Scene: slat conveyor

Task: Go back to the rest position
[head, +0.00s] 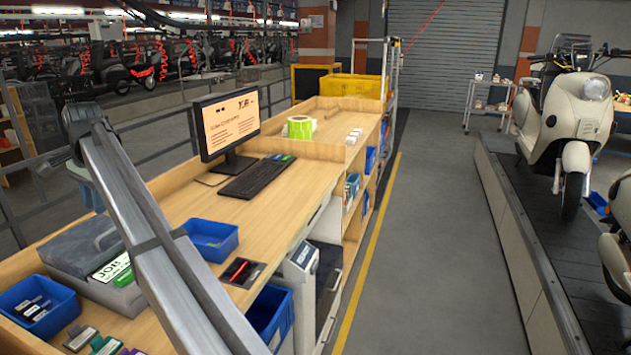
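My arm crosses the left half of the head view as long grey links. It rises from the bottom edge, in front of the workbench (270,200), to a dark joint at the upper left. I cannot make out my gripper or its fingertips in this view, so whether it holds anything does not show.
On the bench are a monitor (228,124), a keyboard (256,177), a blue bin (211,240), another blue bin (40,308) and a grey case (82,250). A scooter (568,115) stands on the conveyor (520,215) at right. The aisle floor (432,230) between is clear.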

